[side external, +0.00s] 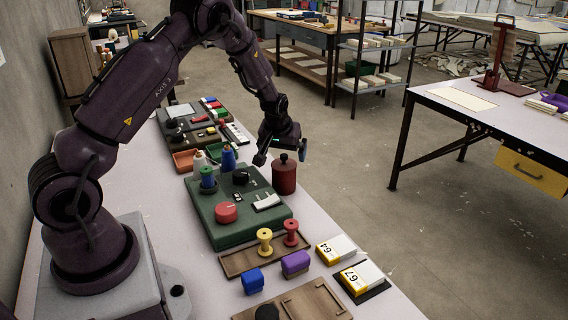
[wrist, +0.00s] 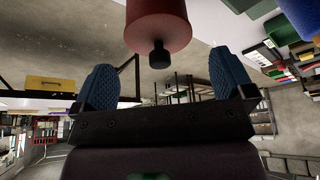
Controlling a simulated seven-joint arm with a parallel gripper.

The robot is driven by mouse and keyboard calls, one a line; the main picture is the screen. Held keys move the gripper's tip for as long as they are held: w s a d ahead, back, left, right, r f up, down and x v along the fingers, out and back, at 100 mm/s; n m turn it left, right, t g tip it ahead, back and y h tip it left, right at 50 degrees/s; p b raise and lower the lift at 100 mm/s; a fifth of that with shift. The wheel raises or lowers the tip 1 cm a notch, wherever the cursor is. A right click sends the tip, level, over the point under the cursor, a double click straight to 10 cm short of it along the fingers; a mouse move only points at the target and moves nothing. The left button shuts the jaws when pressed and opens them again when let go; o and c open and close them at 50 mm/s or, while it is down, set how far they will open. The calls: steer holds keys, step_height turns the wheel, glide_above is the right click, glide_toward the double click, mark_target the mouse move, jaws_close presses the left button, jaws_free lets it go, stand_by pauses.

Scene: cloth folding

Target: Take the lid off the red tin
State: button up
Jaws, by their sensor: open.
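The red tin (side external: 285,180) stands upright on the table, beside the far right corner of the green board. Its lid (side external: 284,163) is a darker red with a black knob on top. In the wrist view the tin (wrist: 158,22) shows at the top, upside down, with the black knob (wrist: 159,56) pointing toward my gripper. Contact with the knob is not visible.
The green board (side external: 235,232) beside the tin carries a red round piece (side external: 226,212), a green spool and small fittings. A wooden tray (side external: 240,262) with yellow and red spools lies nearer the camera. Blue and white bottles stand left of my gripper. The floor is right of the table.

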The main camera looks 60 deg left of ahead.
steer(key=shift+x, duration=1.25)
steer(key=c, duration=0.9)
steer(key=shift+r, duration=0.1)
